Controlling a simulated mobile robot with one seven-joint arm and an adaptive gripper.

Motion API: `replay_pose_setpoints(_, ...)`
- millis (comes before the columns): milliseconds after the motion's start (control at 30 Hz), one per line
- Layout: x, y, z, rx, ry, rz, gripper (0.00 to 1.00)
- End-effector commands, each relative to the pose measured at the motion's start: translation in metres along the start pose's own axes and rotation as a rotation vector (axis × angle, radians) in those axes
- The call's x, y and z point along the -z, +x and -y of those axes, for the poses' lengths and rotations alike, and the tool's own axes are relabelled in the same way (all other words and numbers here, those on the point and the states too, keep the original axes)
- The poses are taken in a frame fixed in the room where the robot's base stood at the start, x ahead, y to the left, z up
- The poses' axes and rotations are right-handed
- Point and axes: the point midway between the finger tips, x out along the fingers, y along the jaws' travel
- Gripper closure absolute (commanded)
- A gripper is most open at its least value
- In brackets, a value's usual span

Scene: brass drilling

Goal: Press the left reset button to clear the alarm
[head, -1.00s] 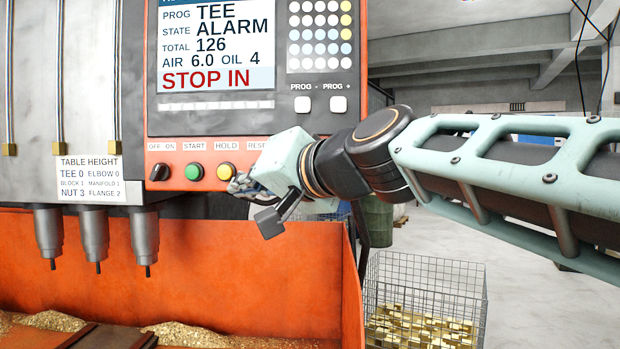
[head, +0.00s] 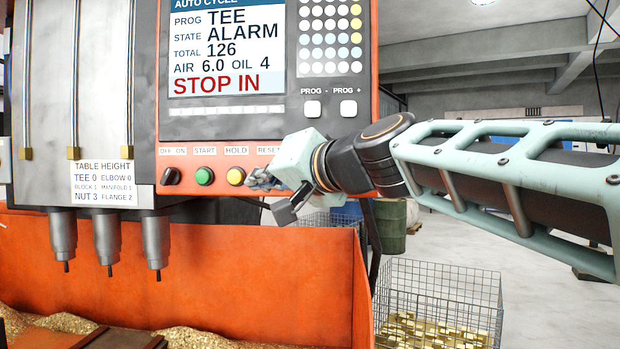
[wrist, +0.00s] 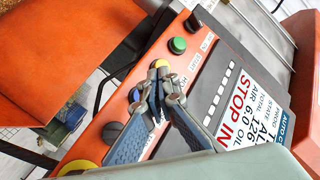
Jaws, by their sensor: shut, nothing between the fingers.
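The orange button panel (head: 215,179) of the machine carries a row of buttons. A RESET label (head: 268,150) shows above my gripper (head: 262,180), which is shut and empty in front of the panel, just right of the yellow HOLD button (head: 236,176). My gripper and wrist hide what is below and right of that label. In the wrist view, a blue button (wrist: 134,95) under the RESET position is partly visible beside my fingertips (wrist: 157,100). Contact cannot be told. The screen (head: 227,50) reads ALARM and STOP IN.
The green START button (head: 204,176) and black OFF/ON switch (head: 170,176) sit left of HOLD. Drill spindles (head: 106,238) hang at the left above the orange tray wall (head: 250,290). A wire basket (head: 440,290) of brass pieces stands at lower right.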

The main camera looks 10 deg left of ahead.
Motion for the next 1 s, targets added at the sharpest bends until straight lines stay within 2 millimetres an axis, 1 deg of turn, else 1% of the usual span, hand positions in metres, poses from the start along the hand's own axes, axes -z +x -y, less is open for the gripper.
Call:
replay_pose_setpoints(33, 0.003, 0.007, -0.004, 0.0, -0.001, 0.002, 1.0)
replay_pose_setpoints(200, 0.014, 0.023, -0.017, -0.002, -0.002, 0.001, 1.0)
replay_pose_setpoints(400, 0.024, 0.034, -0.025, 0.0, -0.001, 0.0, 1.0)
replay_pose_setpoints(633, 0.028, 0.037, -0.027, 0.0, -0.002, -0.001, 1.0)
replay_pose_setpoints(1000, 0.027, 0.037, -0.027, 0.001, -0.001, 0.0, 1.0)
